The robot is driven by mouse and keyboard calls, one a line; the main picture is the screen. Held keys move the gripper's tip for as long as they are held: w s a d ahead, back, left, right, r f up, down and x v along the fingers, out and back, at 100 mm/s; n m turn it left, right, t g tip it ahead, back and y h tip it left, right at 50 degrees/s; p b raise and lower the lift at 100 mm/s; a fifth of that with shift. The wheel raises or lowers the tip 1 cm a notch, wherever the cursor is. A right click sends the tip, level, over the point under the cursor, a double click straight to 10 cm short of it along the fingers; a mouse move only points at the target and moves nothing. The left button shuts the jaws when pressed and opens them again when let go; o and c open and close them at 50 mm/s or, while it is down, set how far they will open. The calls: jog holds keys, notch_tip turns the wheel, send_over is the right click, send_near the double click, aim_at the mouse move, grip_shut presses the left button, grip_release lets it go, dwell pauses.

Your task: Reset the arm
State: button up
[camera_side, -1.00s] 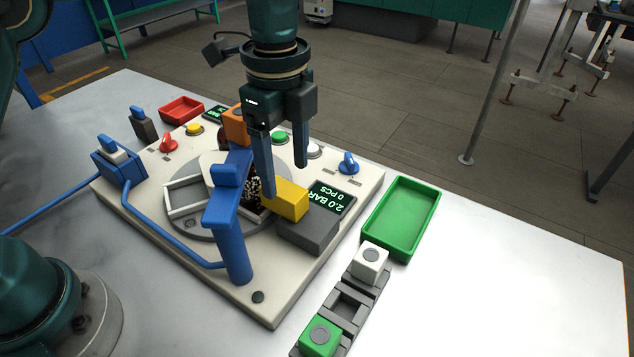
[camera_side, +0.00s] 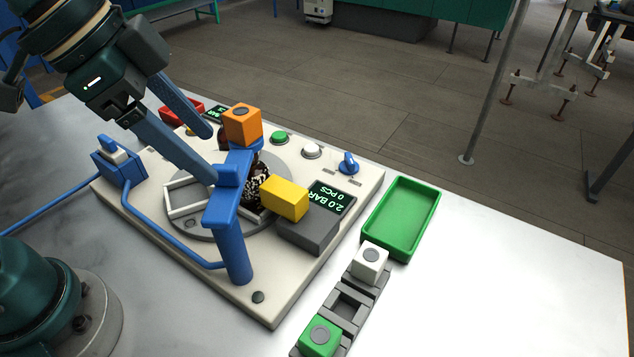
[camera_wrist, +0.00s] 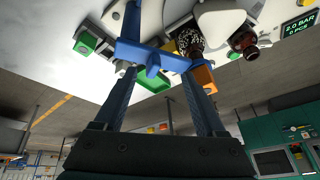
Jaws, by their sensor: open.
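My gripper (camera_side: 212,155) is tilted over the left part of the cream machine plate (camera_side: 150,222) in the side view. Its two long blue fingers are apart with nothing between them. In the wrist view the fingers (camera_wrist: 160,70) are also spread. One fingertip overlaps the blue clamp arm (camera_side: 229,200) in the side view; I cannot tell if they touch. Amber bottles (camera_side: 254,168) stand partly hidden behind the clamp arm. They show more clearly in the wrist view (camera_wrist: 191,43). An orange block (camera_side: 241,124) sits at the top of the blue bracket.
A yellow block (camera_side: 285,198) is beside a dark grey box with a display. A green tray (camera_side: 403,215) stands right of the plate. A grey rack (camera_side: 346,304) holds a white block (camera_side: 370,262) and a green block (camera_side: 320,337). The table's right side is clear.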

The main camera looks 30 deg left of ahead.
jog(key=s+a+f+n+t+y, duration=0.1)
jog(key=s+a+f+n+y, duration=0.1)
jog(key=s+a+f+n, duration=0.2)
jog(key=s+a+n, duration=0.1)
jog(key=a+n, duration=0.2)
jog(key=n, duration=0.1)
jog(key=shift+s+a+f, duration=0.15)
jog(key=shift+s+f, duration=0.05)
